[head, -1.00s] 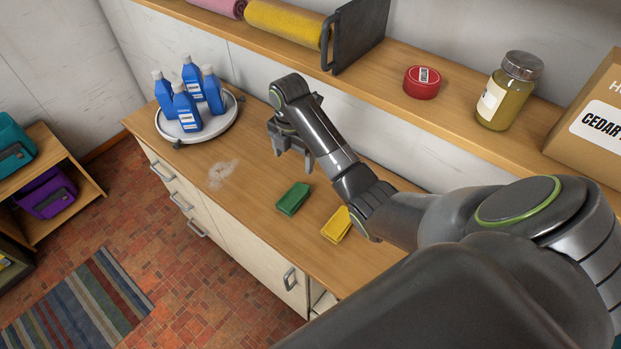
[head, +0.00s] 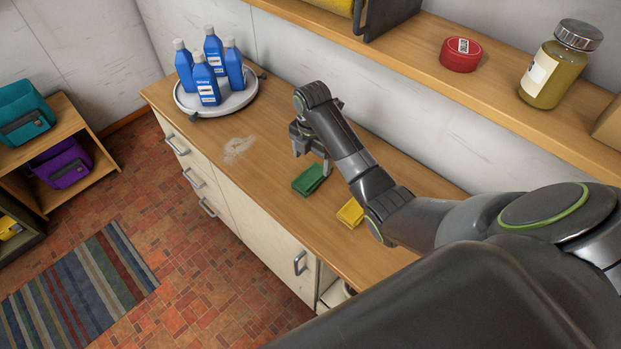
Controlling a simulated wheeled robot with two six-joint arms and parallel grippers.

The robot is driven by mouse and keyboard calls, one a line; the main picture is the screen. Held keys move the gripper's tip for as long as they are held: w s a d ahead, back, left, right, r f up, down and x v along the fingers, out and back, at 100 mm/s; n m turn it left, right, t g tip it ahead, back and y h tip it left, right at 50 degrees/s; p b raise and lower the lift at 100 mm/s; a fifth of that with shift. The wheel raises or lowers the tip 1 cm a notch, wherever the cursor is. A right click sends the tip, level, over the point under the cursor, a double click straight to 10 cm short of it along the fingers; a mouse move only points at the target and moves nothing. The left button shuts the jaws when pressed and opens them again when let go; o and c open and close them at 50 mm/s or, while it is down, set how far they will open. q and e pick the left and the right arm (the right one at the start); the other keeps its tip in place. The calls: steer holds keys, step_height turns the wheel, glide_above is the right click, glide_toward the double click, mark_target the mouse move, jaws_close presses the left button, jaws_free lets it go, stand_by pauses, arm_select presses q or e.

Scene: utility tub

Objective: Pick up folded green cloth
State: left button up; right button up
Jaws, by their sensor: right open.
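The folded green cloth (head: 308,179) lies flat on the wooden counter (head: 262,180). My right gripper (head: 311,166) is open and points down just behind and above the cloth's far edge. One finger shows close to the cloth; I cannot tell whether it touches. A folded yellow cloth (head: 350,213) lies to the right of the green one, partly covered by my right arm. My left gripper is not in view.
A white round tray (head: 244,103) with several blue bottles (head: 206,82) stands at the counter's far left. A pale smudge (head: 237,148) marks the counter. A shelf above holds a red tin (head: 461,55) and a jar (head: 556,70).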

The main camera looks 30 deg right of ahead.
mark_target(311, 172)
steer(key=shift+f, duration=0.7)
steer(key=f, duration=0.1)
steer(key=f+p, duration=0.1)
steer(key=f, duration=0.2)
steer(key=shift+s+a, duration=0.2)
steer(key=shift+a, duration=0.05)
steer(key=shift+f, duration=0.65)
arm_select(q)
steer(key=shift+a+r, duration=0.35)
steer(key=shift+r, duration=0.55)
arm_select(e)
steer(key=c, duration=1.1)
steer(key=shift+r, duration=0.1)
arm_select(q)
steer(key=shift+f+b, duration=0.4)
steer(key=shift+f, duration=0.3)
arm_select(e)
step_height(311, 172, up, 10)
